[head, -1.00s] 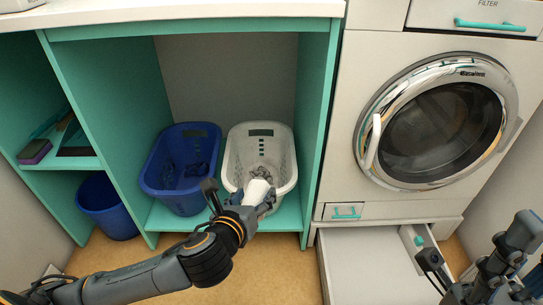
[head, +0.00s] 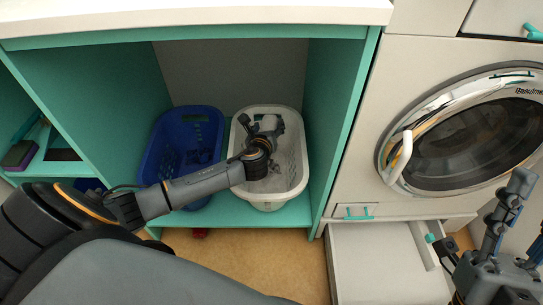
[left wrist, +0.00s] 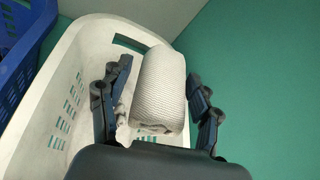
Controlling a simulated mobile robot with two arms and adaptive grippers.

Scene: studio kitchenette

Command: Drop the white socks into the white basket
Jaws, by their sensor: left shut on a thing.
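The white socks (left wrist: 160,90) are a rolled, ribbed white bundle between the fingers of my left gripper (left wrist: 157,100), which is shut on them. In the head view my left gripper (head: 263,130) is over the back part of the white basket (head: 292,178), and the socks (head: 268,122) show as a small white patch there. The basket's slotted wall (left wrist: 65,95) shows below and left of the socks in the left wrist view. My right gripper (head: 497,255) is at the lower right, far from the basket; its finger opening is unclear.
A blue basket (head: 158,165) stands left of the white one on the teal shelf, which has side panels and a countertop (head: 200,18) above. Greyish cloth (head: 265,180) lies in the white basket. The washing machine (head: 440,150) and an open drawer (head: 385,265) are right.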

